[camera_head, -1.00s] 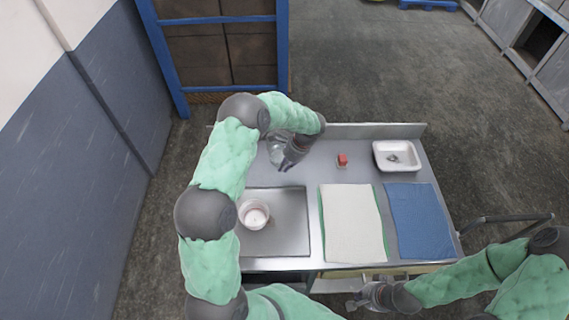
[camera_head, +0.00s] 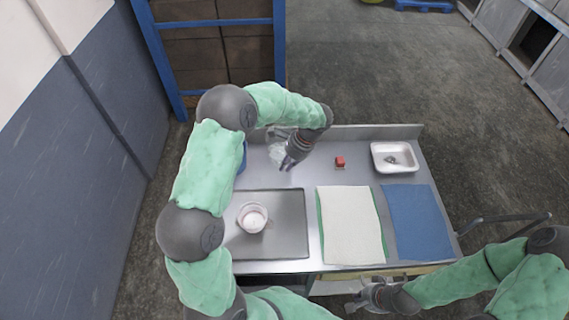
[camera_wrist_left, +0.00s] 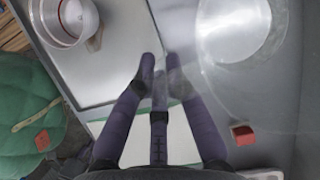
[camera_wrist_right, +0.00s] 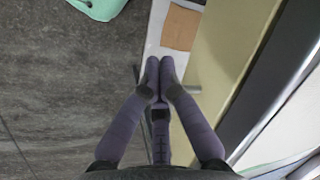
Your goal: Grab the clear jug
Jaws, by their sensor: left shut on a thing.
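The clear jug (camera_head: 277,152) is at the back left of the metal table, partly hidden by my left gripper. In the left wrist view the see-through jug (camera_wrist_left: 272,72) fills the upper right. My left gripper (camera_head: 288,164) is at the jug's side, its fingers pointing down and left. In the left wrist view its fingertips (camera_wrist_left: 161,66) are nearly together at the jug's near edge; the gripped part is hard to make out. My right gripper (camera_head: 366,299) is empty off the table's front edge, and its fingertips (camera_wrist_right: 160,68) meet in the right wrist view.
A grey tray (camera_head: 284,232) holds a clear cup (camera_head: 252,217) with pale contents. A white cloth (camera_head: 350,225) and a blue cloth (camera_head: 418,220) lie to its right. A red block (camera_head: 340,161) and a white dish (camera_head: 395,157) are behind. A blue object (camera_head: 242,158) shows beside my left arm.

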